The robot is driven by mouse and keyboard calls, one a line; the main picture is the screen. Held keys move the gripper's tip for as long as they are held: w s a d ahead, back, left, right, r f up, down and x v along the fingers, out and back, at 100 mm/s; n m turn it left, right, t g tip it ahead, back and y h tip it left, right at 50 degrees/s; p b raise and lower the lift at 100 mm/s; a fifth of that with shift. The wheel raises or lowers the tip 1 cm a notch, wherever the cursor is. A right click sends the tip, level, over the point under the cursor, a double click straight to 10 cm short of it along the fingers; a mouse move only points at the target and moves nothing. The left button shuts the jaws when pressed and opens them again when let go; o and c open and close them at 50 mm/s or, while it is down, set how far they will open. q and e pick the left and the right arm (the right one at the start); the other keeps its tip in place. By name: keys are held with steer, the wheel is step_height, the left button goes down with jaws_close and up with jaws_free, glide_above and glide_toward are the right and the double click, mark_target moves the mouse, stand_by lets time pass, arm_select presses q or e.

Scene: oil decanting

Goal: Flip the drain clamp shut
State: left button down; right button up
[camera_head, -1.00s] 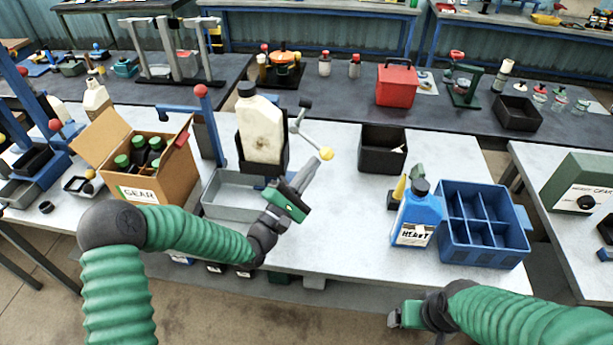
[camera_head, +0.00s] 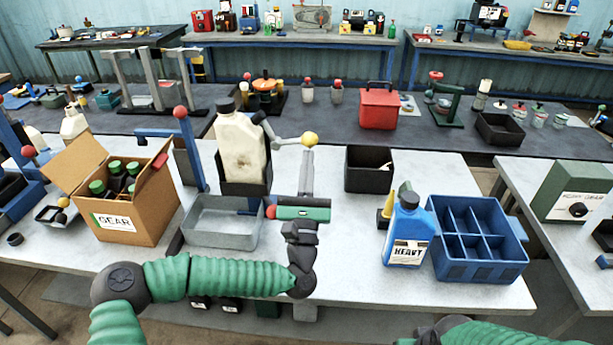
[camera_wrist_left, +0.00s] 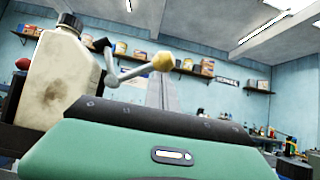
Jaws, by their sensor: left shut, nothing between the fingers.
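A cream jug (camera_head: 240,148) stands tilted in a black holder above a grey metal drain tray (camera_head: 222,222). A grey crank with a yellow ball (camera_head: 309,138) reaches right from beside the jug; it also shows in the left wrist view (camera_wrist_left: 163,61). A red ball (camera_head: 271,211) shows at the left side of my left gripper; what it joins is hidden. I cannot tell which of these belongs to the drain clamp. My left gripper (camera_head: 308,154) is shut and empty, pointing away from me, its tips close below the yellow ball in the picture. Contact is unclear. My right gripper's fingers are out of view.
A blue post with a red ball (camera_head: 180,112) stands left of the jug. An open cardboard box of bottles (camera_head: 115,218) is further left. A black bin (camera_head: 369,169), blue HEAVY bottle (camera_head: 409,232) and blue divided crate (camera_head: 478,240) stand right.

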arm_select(q)
steer(key=shift+a+r+n+y+b, duration=0.1)
steer(key=shift+r+n+y+b, duration=0.25)
steer(key=shift+r, duration=0.25)
stand_by(0.3)
steer(key=w+f+b+v, duration=0.1)
steer(key=b+v, duration=0.4)
steer(key=v, duration=0.7)
steer(key=shift+d+f+b, duration=0.25)
steer(key=shift+f+b, duration=0.05)
steer(key=shift+f, duration=0.65)
